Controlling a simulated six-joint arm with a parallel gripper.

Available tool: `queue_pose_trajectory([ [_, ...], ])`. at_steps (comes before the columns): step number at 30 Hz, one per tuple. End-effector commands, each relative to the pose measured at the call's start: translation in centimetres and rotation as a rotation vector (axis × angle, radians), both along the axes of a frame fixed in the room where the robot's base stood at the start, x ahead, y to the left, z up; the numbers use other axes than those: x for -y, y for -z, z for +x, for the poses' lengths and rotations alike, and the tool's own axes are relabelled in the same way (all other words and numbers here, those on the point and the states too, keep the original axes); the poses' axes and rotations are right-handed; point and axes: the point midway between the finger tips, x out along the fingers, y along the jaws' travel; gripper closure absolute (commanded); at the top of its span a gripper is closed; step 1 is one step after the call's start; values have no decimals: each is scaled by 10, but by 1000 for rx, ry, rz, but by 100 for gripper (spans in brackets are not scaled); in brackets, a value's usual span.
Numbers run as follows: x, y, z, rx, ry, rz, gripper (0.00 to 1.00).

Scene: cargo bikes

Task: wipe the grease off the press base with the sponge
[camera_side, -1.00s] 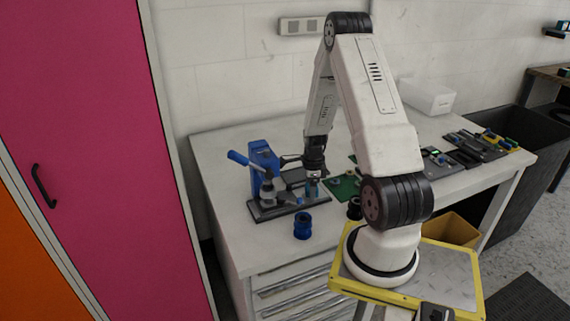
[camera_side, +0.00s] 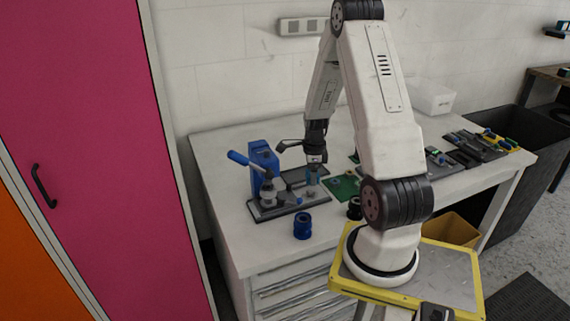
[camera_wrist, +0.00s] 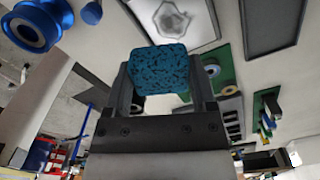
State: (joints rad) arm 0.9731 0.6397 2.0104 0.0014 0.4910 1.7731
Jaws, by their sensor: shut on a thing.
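The blue press (camera_side: 264,168) stands at the left of the bench in the side view. Its dark grey base (camera_side: 267,213) reaches to the right below it. My gripper (camera_side: 313,180) hangs beside the right end of the base, a little above bench level. It is shut on the blue speckled sponge (camera_wrist: 160,72), which sits between the two fingers in the wrist view. I cannot make out grease on the base in the side view.
A blue spool (camera_side: 302,226) stands in front of the base, and a black spool (camera_side: 354,208) is to its right. A green board (camera_side: 343,188) lies right of my gripper. Tools (camera_side: 488,140) lie at the far right. The bench's left front is clear.

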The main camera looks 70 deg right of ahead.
Motion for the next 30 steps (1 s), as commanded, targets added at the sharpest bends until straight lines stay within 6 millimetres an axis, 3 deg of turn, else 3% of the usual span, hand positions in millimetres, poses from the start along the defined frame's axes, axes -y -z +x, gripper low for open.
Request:
queue_pose_trajectory([
  [8, 0, -4, 0, 0, 0, -1, 75],
  [21, 0, -29, 0, 0, 0, 0, 75],
  [30, 0, -30, 0, 0, 0, 0, 75],
])
